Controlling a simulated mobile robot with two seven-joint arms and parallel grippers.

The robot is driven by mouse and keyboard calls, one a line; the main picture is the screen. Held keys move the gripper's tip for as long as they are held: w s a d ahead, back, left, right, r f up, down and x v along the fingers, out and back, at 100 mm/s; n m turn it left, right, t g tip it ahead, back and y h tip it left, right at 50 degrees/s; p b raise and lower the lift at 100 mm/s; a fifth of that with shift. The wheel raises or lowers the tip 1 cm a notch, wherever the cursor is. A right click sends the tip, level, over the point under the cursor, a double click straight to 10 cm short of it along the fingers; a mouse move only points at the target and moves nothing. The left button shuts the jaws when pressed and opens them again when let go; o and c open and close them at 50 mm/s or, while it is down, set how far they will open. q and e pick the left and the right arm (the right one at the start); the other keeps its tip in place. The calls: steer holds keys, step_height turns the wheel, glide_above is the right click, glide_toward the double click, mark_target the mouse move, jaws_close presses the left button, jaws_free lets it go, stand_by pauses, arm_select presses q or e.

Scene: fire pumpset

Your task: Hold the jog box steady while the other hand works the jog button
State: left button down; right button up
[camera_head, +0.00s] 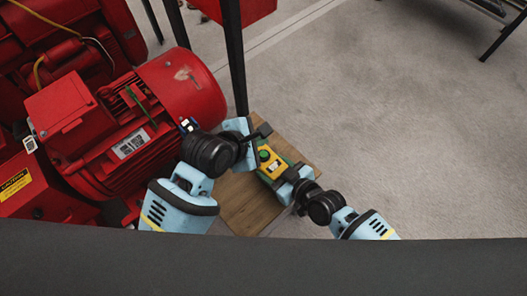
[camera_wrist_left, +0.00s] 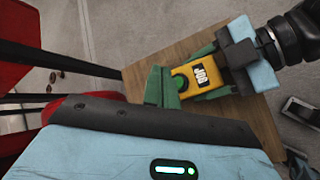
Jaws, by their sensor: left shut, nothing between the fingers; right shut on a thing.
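The yellow jog box (camera_head: 272,167) is over a wooden board in the head view. In the left wrist view the box (camera_wrist_left: 204,75) shows a black JOG label and a round green jog button (camera_wrist_left: 180,83). My right gripper (camera_head: 279,172) is shut on the end of the box away from the button; its green fingers lie along both sides. My left gripper (camera_head: 259,149) is shut and empty at the button end. Its green fingertips (camera_wrist_left: 164,88) are right beside the button; I cannot tell whether they touch it.
The wooden board (camera_head: 247,207) lies below both grippers. A red motor (camera_head: 130,120) stands close by my left arm. A dark upright post (camera_head: 235,60) rises behind the board. Grey floor (camera_head: 400,130) to the right is clear.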

steer(key=o, duration=1.2)
steer(key=v, duration=1.2)
steer(key=shift+r, duration=0.1)
